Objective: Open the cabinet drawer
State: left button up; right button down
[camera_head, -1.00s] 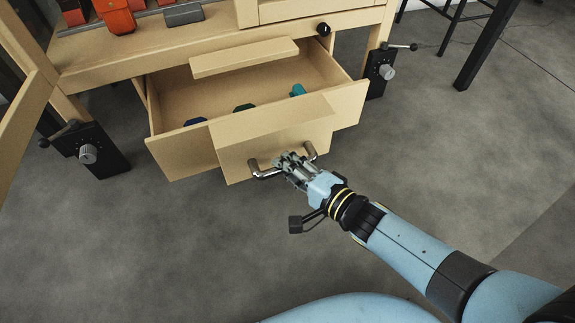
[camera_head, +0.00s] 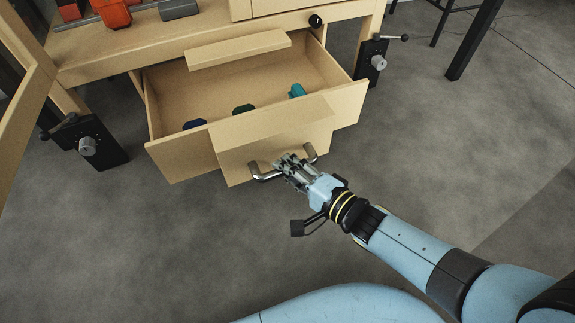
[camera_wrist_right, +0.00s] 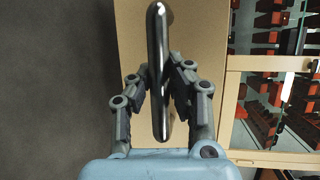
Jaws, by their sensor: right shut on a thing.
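The wooden cabinet drawer (camera_head: 178,156) is pulled out, with its inside showing from above. A metal bar handle (camera_head: 264,177) is on its front panel; the handle also shows upright in the right wrist view (camera_wrist_right: 157,60). My right gripper (camera_head: 285,164) is at the middle of the handle, shut on it. In the right wrist view its two fingers (camera_wrist_right: 158,88) are on either side of the bar. My left gripper is not in view.
Several small items, dark blue, green and teal (camera_head: 297,90), lie in the drawer. Black boxes with knobs (camera_head: 88,146) are on the cabinet's legs at both sides. Bare grey floor (camera_head: 130,250) is open in front. Black stool or table legs (camera_head: 472,45) stand at the upper right.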

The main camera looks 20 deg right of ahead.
jog(key=c, duration=1.2)
grip_release()
jog(key=shift+f, duration=0.1)
jog(key=shift+s, duration=0.1)
jog(key=v, duration=0.7)
jog(key=shift+s+d, duration=0.1)
jog(key=shift+s, duration=0.05)
